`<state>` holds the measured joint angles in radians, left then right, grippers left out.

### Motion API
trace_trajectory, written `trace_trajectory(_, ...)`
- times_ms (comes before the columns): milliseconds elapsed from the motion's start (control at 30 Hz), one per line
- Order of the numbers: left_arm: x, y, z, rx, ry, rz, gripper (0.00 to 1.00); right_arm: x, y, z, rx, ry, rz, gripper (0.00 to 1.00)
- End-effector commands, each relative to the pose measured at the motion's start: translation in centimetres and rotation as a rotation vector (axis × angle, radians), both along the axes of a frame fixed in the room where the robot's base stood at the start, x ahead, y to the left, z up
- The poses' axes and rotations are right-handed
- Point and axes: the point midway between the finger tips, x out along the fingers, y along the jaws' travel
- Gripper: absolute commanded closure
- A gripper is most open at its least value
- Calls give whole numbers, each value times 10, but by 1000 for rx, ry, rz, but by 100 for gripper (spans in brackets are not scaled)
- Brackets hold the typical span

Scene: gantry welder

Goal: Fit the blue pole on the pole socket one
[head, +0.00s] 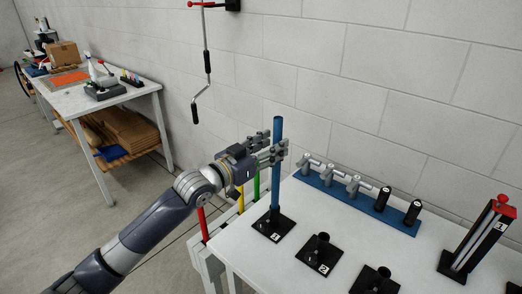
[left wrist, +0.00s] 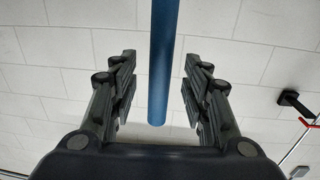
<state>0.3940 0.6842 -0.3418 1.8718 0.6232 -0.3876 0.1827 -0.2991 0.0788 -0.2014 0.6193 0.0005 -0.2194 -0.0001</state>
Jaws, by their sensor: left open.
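The blue pole (head: 276,185) stands upright at the corner of the white table, its lower end at the black pole socket one (head: 274,228), marked 1. It appears seated there; the exact fit is too small to see. My left gripper (head: 277,149) is beside the upper part of the pole, fingers open. In the left wrist view the blue pole (left wrist: 164,60) runs between the spread fingers of my left gripper (left wrist: 159,88), with clear gaps on both sides. My right gripper is in neither view.
Socket two (head: 319,254) and another black socket (head: 375,281) stand along the white table (head: 300,206). A blue rack (head: 340,196) with grey and black fittings lies behind. Red (head: 203,225), yellow (head: 240,200) and green (head: 257,187) poles stand in a white rack left. A wall is close behind.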

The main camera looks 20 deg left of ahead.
Motion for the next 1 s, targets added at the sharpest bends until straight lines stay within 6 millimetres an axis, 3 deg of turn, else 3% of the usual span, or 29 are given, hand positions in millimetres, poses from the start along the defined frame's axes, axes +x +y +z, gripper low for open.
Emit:
trace_trajectory(600, -87, 38, -1, 3, 2, 0, 57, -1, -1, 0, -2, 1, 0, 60)
trace_trajectory(1000, -107, 47, 1, 0, -2, -1, 57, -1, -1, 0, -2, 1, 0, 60)
